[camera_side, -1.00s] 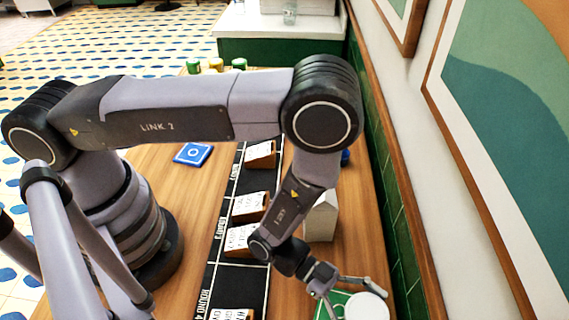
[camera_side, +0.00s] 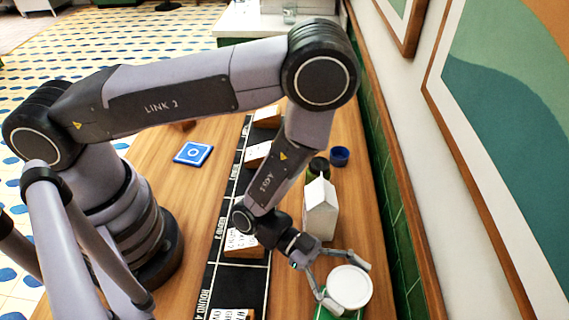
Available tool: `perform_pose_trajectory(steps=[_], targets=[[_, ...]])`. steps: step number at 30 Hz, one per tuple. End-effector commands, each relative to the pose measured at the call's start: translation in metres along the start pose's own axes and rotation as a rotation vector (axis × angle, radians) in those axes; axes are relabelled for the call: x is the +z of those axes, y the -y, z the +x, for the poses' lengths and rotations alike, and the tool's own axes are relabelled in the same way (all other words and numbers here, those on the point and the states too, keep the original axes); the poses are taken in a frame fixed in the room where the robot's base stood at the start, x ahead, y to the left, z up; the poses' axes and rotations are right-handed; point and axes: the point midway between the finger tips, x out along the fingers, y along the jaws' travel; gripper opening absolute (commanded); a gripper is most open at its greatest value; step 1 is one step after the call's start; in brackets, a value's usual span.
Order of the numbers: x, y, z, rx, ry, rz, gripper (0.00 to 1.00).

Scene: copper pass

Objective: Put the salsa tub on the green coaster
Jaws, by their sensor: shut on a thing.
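The salsa tub (camera_side: 350,288) shows as a round white lid near the bottom of the side view; its label is not visible. My gripper (camera_side: 346,283) is shut on it, with one finger on its far side and one on its near left side. The green coaster (camera_side: 324,313) shows as a green edge below and left of the tub, partly hidden by the tub and a finger. I cannot tell whether the tub touches the coaster or is above it.
A white carton (camera_side: 320,212) stands close behind my gripper. A dark jar (camera_side: 317,168) and a blue cup (camera_side: 339,156) stand farther back. A blue coaster (camera_side: 193,153) lies left of the black strip (camera_side: 234,280), which holds several cards. The wall is close on the right.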

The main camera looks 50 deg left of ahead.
Motion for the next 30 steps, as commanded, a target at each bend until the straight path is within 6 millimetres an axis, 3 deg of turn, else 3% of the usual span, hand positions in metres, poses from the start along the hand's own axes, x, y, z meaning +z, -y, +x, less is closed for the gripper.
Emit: perform_pose_trajectory(steps=[8,20,21,25,30], targets=[[0.035,0.0,0.005,0.001,-0.001,0.001,0.35],[0.04,0.0,0.006,0.0,-0.002,0.001,0.35],[0.039,0.0,0.006,0.0,-0.001,0.001,0.81],[0.039,0.0,0.006,0.0,0.0,0.001,0.98],[0.039,0.0,0.006,0.0,0.0,0.001,1.0]])
